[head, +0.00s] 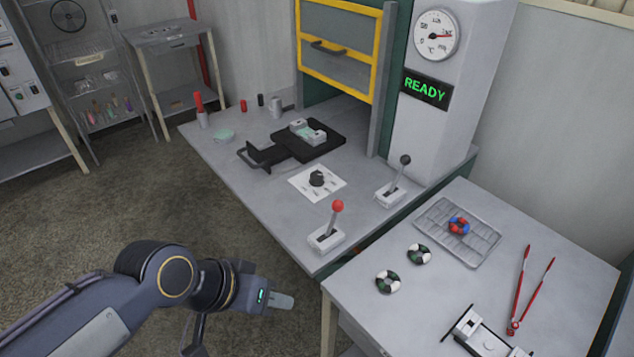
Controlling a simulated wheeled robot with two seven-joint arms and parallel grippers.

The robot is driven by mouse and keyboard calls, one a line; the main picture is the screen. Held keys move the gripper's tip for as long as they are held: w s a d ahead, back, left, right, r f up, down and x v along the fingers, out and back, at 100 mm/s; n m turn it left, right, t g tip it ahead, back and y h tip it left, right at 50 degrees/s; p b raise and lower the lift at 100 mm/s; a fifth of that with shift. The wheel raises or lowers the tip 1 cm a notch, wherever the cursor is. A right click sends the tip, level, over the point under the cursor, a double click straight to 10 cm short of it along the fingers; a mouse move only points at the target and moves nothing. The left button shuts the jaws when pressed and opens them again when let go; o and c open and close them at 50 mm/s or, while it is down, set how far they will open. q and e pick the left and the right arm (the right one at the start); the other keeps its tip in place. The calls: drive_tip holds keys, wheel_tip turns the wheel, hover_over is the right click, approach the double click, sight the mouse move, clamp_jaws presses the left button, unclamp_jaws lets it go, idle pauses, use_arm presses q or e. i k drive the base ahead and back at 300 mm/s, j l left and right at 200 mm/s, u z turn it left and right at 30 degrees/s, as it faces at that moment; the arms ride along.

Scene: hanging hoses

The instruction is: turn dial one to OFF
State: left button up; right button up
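The dial (317,178) is a black round knob on a white square plate with small marks. The plate lies on the grey worktable, and the marks are too small to read, so I cannot tell which setting the knob points to. My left gripper (281,300) is in front of the worktable's near edge, over the floor, well apart from the dial. It appears edge-on, so the gap between its fingers does not show. Nothing is visible in it. My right gripper is not in view.
A red-knobbed lever (337,208) and a black-knobbed lever (404,162) flank the dial on the near and right sides. A black tray (313,148) lies behind it. A white column (455,120) carries a gauge (436,36) and a READY display (425,88). Red tongs (516,318) lie right.

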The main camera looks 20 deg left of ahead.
sight(317, 178)
drive_tip(key=i+j+u, duration=0.15)
drive_tip(key=j, duration=0.25)
drive_tip(key=j+u, duration=0.2)
drive_tip(key=j, duration=0.2)
drive_tip(key=i+j+u, duration=0.15)
drive_tip(key=j, duration=0.2)
drive_tip(key=i+j+u, duration=0.2)
drive_tip(key=j, duration=0.2)
drive_tip(key=i+j+u, duration=0.1)
drive_tip(key=i, duration=0.35)
